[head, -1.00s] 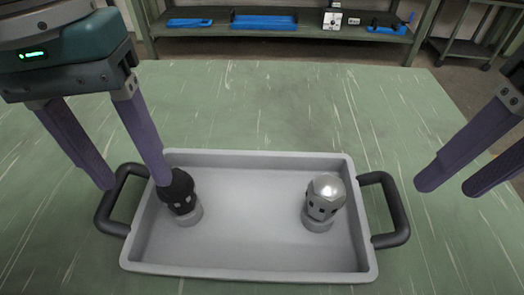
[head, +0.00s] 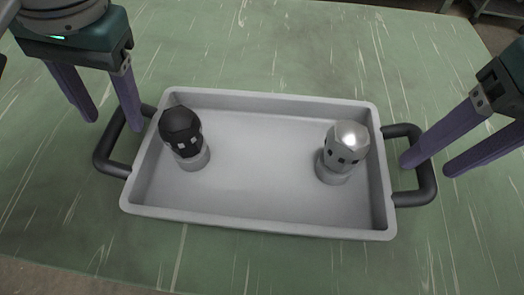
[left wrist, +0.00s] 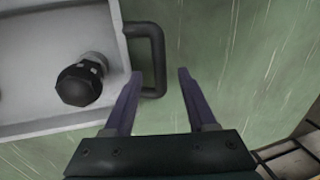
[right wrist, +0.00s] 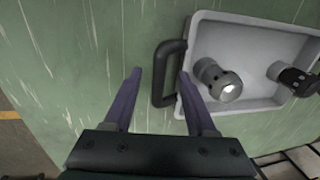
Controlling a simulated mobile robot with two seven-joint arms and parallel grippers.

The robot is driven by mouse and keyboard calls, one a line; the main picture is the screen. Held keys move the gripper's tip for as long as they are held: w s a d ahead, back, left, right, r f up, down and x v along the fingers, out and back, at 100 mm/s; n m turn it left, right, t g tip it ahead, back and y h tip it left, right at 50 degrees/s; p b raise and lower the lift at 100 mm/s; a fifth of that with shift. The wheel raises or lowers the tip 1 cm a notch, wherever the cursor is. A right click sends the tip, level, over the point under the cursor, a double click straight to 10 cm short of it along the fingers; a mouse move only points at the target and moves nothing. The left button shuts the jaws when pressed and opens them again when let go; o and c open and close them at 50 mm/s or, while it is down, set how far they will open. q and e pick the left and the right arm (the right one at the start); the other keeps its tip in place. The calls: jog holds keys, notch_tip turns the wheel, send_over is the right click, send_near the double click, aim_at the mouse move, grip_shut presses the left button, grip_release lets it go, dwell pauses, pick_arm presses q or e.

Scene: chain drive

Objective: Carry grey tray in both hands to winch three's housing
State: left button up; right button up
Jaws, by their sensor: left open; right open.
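The grey tray (head: 262,220) lies flat on the green table with a dark handle at each end. In it stand a black-topped fitting (head: 181,132) at left and a silver-topped fitting (head: 346,146) at right. My left gripper (head: 112,122) is open at the left handle (head: 103,150). In the left wrist view the handle bar (left wrist: 158,60) appears between its fingers. My right gripper (head: 429,167) is open at the right handle (head: 431,190). In the right wrist view the handle bar (right wrist: 158,85) appears between its fingers. I cannot tell finger height against the bars.
The green table top (head: 290,50) is clear around the tray. The table's near edge shows at the lower left in the head view. Part of a metal stand (head: 497,12) shows at the top right, beyond the table.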

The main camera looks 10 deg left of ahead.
aim_at(114, 120)
pick_arm(q)
jog(key=shift+x, duration=1.7)
pick_arm(e)
jog(key=shift+a+f, duration=0.15)
jog(key=shift+f, duration=0.7)
jog(key=shift+a+f, duration=0.15)
jog(key=shift+f, duration=0.7)
pick_arm(q)
jog(key=shift+c, duration=0.4)
pick_arm(e)
jog(key=shift+c, duration=0.4)
pick_arm(q)
grip_shut()
pick_arm(e)
grip_shut()
pick_arm(q)
jog(key=shift+w, duration=0.1)
pick_arm(e)
jog(key=shift+r, duration=0.1)
